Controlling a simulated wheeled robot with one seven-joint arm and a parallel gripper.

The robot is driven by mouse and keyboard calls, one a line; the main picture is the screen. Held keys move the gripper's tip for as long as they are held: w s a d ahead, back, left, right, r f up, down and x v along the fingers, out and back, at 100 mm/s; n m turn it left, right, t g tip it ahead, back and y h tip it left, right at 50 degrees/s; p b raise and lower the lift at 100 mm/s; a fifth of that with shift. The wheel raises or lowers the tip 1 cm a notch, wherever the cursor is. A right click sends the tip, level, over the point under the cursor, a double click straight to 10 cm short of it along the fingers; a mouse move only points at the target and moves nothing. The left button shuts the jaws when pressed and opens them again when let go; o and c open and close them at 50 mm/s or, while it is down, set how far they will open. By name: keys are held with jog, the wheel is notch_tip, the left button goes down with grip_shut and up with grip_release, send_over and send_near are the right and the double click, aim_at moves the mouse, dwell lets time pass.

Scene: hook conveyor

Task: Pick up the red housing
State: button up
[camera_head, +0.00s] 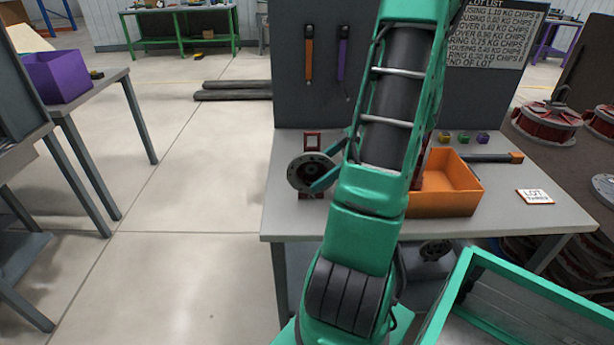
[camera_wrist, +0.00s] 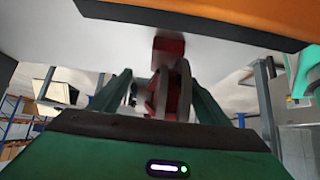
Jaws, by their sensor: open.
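A red part with a round grey flange (camera_head: 311,172) stands at the left of the grey workbench, with red pieces showing above and below the flange. It fits the red housing, though my arm covers the area to its right. In the wrist view, a red body with a grey disc (camera_wrist: 176,95) lies between the two teal fingers of my gripper (camera_wrist: 158,78), and a red block (camera_wrist: 168,48) shows beyond it. My gripper (camera_head: 322,181) is open beside the flange in the head view, one teal finger showing. I cannot tell whether the fingers touch the part.
An orange bin (camera_head: 445,203) stands right of my arm on the workbench (camera_head: 500,215). Small yellow, green and purple blocks (camera_head: 463,138), an orange-tipped tool (camera_head: 490,157) and a lot card (camera_head: 535,197) lie there too. A teal-edged crate (camera_head: 490,262) is at front right. A dark panel (camera_head: 290,95) rises behind.

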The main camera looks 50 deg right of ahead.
jog(key=shift+x, duration=0.8)
jog(key=shift+c, duration=0.3)
grip_shut()
jog(key=shift+r, duration=0.1)
